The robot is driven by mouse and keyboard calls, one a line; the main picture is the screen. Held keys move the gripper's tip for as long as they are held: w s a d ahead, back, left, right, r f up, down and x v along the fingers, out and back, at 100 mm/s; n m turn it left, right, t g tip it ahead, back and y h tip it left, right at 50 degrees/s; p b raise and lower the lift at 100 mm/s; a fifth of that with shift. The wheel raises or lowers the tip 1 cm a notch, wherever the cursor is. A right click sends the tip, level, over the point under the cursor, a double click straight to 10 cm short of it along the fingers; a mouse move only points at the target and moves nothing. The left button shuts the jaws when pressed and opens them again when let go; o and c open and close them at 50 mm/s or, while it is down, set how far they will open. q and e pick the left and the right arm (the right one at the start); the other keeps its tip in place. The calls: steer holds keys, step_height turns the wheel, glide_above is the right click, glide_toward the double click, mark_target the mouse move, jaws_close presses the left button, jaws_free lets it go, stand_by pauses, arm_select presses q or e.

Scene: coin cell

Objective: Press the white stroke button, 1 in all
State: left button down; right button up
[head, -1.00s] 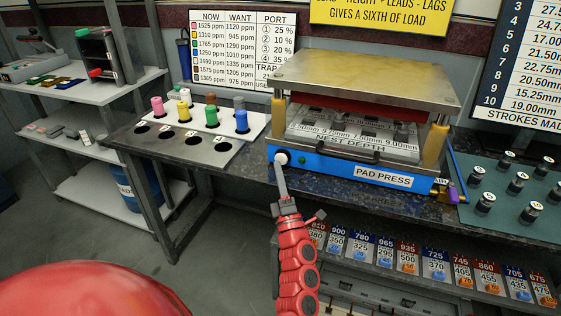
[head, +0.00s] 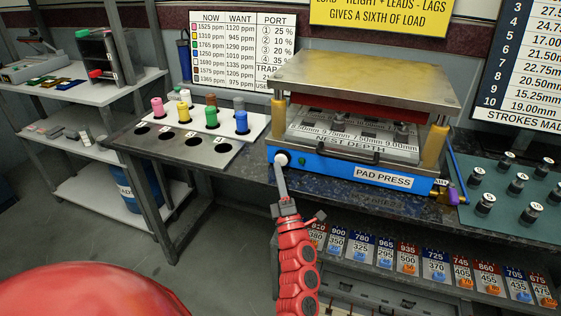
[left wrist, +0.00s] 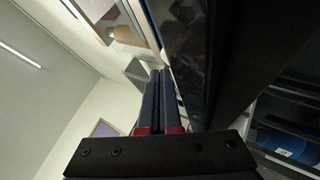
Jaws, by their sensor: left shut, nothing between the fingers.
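The pad press (head: 385,176) stands on the dark bench, with a blue front panel. The white stroke button (head: 281,159) is at the left end of that panel, in a dark surround. My left gripper (head: 280,168) is shut and empty, its narrow fingers pointing up at the button from below. The fingertips overlap the button's lower edge in the head view; I cannot tell whether they touch it. In the left wrist view the closed fingers (left wrist: 160,98) lie side by side, and the button is not visible. My right gripper is not in view.
A rack with coloured pegs (head: 241,122) stands to the left. A green mat (head: 510,205) with several dark cylinders lies to the right.

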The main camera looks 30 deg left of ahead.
arm_select(q)
steer(key=shift+w, duration=0.1)
stand_by(0.8)
steer(key=shift+w+a+b, duration=0.1)
steer(key=shift+w+b, duration=0.15)
steer(key=shift+b, duration=0.05)
